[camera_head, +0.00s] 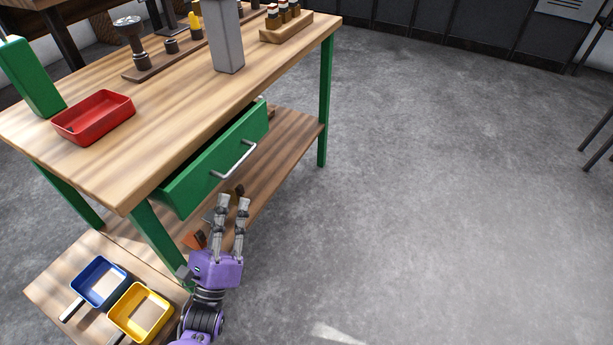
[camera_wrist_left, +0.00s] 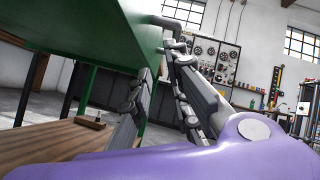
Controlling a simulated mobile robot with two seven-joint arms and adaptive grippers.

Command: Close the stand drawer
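The green drawer (camera_head: 200,180) of the wooden-topped stand (camera_head: 175,120) is pulled part way out, with a dark gap above its front. Its metal bar handle (camera_head: 236,161) runs along the front. My purple left gripper (camera_head: 233,204) is just in front of and below the drawer, its two grey fingers pointing towards it. The fingers are apart with nothing between them. In the left wrist view the drawer (camera_wrist_left: 85,28) is overhead at the upper left, and the handle (camera_wrist_left: 166,22) is near the fingertips; I cannot tell whether they touch. My right gripper is not in view.
A red tray (camera_head: 94,117), a green object (camera_head: 33,78), a grey post (camera_head: 227,40) and racks of parts stand on the stand. Below is a wooden shelf (camera_head: 285,150). Blue (camera_head: 99,281) and yellow (camera_head: 141,312) trays lie lower left.

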